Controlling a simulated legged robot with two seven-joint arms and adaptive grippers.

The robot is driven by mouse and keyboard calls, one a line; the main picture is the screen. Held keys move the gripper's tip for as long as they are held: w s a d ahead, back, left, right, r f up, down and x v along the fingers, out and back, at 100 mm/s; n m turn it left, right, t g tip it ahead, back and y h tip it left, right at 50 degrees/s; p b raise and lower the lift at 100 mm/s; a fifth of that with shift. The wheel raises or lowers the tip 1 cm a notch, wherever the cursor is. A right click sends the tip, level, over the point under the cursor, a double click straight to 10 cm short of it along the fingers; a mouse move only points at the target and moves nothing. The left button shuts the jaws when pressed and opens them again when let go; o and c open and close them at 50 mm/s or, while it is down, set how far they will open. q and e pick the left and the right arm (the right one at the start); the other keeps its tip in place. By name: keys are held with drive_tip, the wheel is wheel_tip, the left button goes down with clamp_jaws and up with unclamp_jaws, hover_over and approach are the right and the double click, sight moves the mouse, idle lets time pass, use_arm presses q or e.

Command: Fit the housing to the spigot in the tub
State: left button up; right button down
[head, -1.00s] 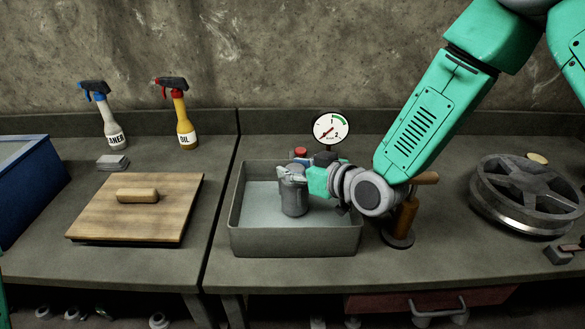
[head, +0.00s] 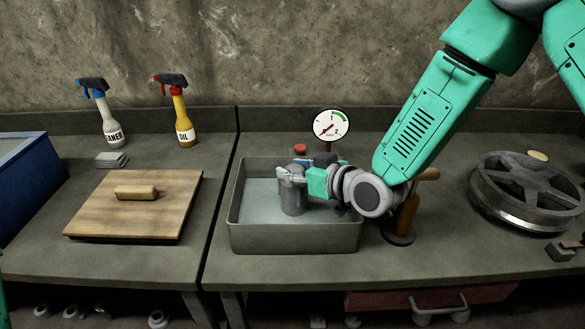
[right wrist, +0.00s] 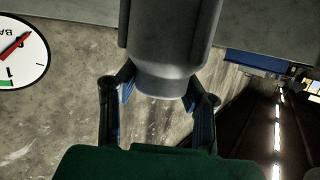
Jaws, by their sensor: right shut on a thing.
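The grey tub (head: 295,240) stands on the bench in the middle of the head view, with pale liquid or a pale floor inside. The housing is a grey cylinder (head: 292,198), upright inside the tub's outline. My right gripper (head: 291,173) is shut on its upper part from the right. In the right wrist view the housing (right wrist: 165,50) sits between the two dark fingers of the right gripper (right wrist: 158,88). I cannot make out the spigot, nor whether the housing's lower end touches anything. My left gripper is out of view.
A pressure gauge (head: 332,127) and a red knob (head: 300,149) stand at the tub's back. A wooden-handled pump (head: 402,222) is close at its right, under my arm. A wheel-shaped casting (head: 525,190) lies further right. A wooden lid (head: 170,212) lies left.

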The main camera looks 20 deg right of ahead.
drive_tip(key=shift+f+b, duration=0.75)
drive_tip(key=shift+f, duration=0.3)
drive_tip(key=c, duration=1)
unclamp_jaws()
drive_tip(key=shift+r, duration=0.15)
wheel_tip(320, 180, up, 10)
drive_tip(key=shift+f, duration=0.2)
